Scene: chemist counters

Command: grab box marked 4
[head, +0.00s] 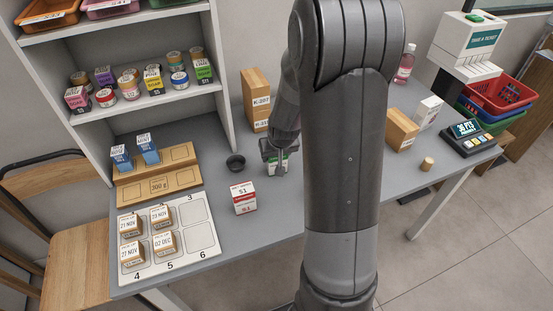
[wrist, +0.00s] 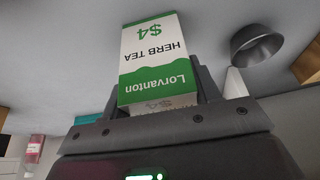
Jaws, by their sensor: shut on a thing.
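My gripper (head: 276,152) is shut on a green and white box (wrist: 155,55). In the wrist view the box reads "Lorvanton HERB TEA $4", upside down, and sits between the two fingers. In the head view only part of this box (head: 281,166) shows below the fingers, at the grey counter (head: 222,205). I cannot tell whether it touches the counter. A white and red box marked S1 (head: 244,198) stands in front of it, apart from the gripper.
A dark round cup (head: 235,163) stands left of my gripper. A white tray (head: 190,262) holds several dated boxes. A wooden holder (head: 158,187) with two blue boxes lies behind it. A cardboard box (head: 254,100) stands at the back. A card terminal (head: 468,136) is far right.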

